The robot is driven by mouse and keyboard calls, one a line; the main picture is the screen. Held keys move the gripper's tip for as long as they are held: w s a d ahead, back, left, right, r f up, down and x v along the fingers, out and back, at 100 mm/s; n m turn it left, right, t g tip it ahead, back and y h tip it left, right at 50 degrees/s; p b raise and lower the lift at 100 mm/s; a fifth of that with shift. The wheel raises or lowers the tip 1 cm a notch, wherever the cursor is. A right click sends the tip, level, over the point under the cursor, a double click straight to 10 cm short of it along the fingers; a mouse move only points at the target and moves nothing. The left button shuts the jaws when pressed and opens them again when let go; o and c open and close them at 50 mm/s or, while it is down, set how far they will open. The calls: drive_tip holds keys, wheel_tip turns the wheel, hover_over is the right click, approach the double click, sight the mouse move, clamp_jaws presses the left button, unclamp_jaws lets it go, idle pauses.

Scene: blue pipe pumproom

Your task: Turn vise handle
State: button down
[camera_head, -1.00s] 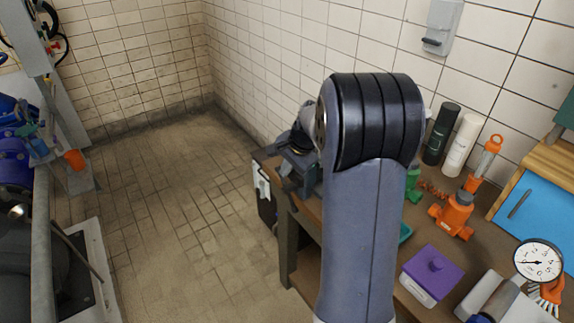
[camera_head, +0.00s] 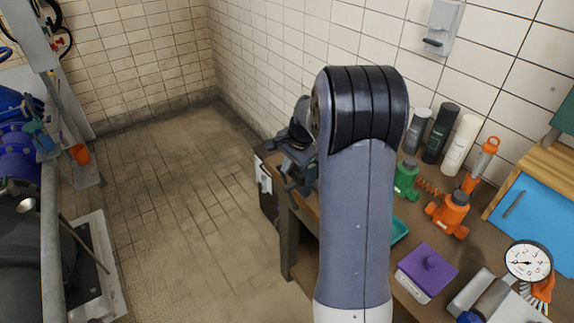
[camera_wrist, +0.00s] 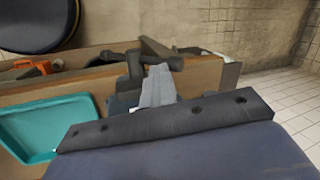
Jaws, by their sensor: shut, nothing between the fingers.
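The vise (camera_head: 290,174) is a dark metal block at the far left corner of the workbench, partly hidden behind my arm in the head view. In the wrist view the dark vise parts (camera_wrist: 134,64) stand at the bench edge, just beyond my gripper (camera_wrist: 160,70). My gripper's light grey fingers are together and empty, close to these dark parts. I cannot tell whether they touch. Which dark bar is the handle is not clear. In the head view my arm hides the fingers.
The wooden workbench (camera_head: 405,258) runs along the tiled wall. On it are a teal tray (camera_wrist: 48,128), a purple-lidded box (camera_head: 427,268), an orange jack (camera_head: 449,213), a green jack (camera_head: 406,178), several bottles and a gauge (camera_head: 527,261). The floor (camera_head: 180,190) left of the bench is clear.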

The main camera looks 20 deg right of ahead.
drive_tip(key=w+b+v, duration=0.1)
drive_tip(key=v, duration=1.1)
drive_tip(key=shift+w+r, duration=0.25)
drive_tip(key=shift+w, duration=0.1)
drive_tip(key=shift+a+f, duration=0.15)
drive_tip(key=x, duration=0.3)
drive_tip(key=s+x, duration=0.1)
drive_tip(key=x, duration=0.6)
drive_tip(key=shift+s+d+f, duration=0.25)
drive_tip(key=shift+s+f, duration=0.05)
drive_tip(key=shift+f, duration=0.1)
drive_tip(key=shift+w+a+f, duration=0.2)
drive_tip(key=shift+w+f, duration=0.15)
drive_tip(key=shift+w, duration=0.05)
